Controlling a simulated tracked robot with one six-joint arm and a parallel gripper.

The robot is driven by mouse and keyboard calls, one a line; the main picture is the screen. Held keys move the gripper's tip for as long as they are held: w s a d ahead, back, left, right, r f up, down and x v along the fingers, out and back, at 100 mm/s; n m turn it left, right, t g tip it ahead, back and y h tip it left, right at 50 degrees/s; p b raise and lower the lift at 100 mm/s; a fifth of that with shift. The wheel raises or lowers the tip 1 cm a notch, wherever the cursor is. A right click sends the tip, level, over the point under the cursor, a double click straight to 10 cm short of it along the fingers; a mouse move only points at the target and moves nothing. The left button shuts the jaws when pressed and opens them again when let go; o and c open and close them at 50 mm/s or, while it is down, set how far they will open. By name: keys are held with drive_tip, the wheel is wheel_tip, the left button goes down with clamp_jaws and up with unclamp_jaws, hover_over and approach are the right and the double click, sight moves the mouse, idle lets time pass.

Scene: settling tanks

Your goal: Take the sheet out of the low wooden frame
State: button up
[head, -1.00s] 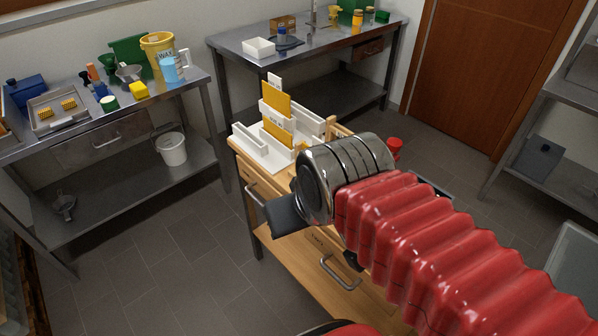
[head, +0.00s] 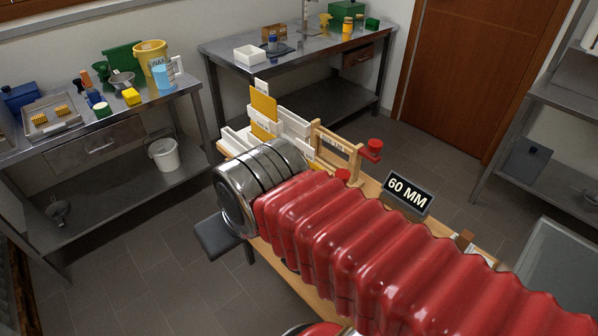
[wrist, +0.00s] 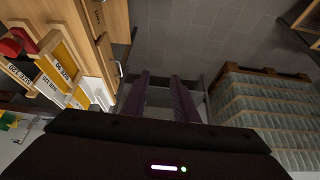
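The low wooden frame (head: 318,136) stands on the wooden bench, partly hidden behind my red-sleeved arm in the head view. A pale sheet edge with a small label shows in it; most of that sheet is hidden. Red knobs (head: 373,149) sit at its right side. At the left edge of the wrist view are a red knob (wrist: 12,46) and yellow sheets (wrist: 66,66) with size labels. My gripper (head: 216,238) is off the bench's front left side, away from the frame. In the wrist view its two dark fingers (wrist: 160,80) are apart, with nothing between them.
A white rack (head: 292,122) with an upright yellow sheet (head: 263,108) stands left of the frame. A "60 MM" sign (head: 408,195) stands to the right. Drawer handles (wrist: 115,72) project from the bench front near my gripper. The floor (head: 150,250) at left is clear.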

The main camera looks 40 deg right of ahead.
drive_tip(key=shift+f, duration=0.1)
drive_tip(key=w+d+f+t+y, duration=0.25)
drive_tip(key=w+d+y, duration=0.25)
drive_tip(key=w+d, duration=0.35)
drive_tip(key=s+d+r+t+h, duration=0.1)
drive_tip(key=d, duration=0.6)
drive_tip(key=s+d+r+t+h, duration=0.1)
drive_tip(key=d+t+h, duration=0.1)
drive_tip(key=d, duration=0.6)
drive_tip(key=s+d+r+t+h, duration=0.1)
drive_tip(key=s+d, duration=0.1)
drive_tip(key=d, duration=0.5)
drive_tip(key=shift+d+r+t+h, duration=0.3)
drive_tip(key=shift+d+t, duration=0.05)
drive_tip(key=shift+w+f, duration=0.1)
drive_tip(key=shift+w, duration=0.1)
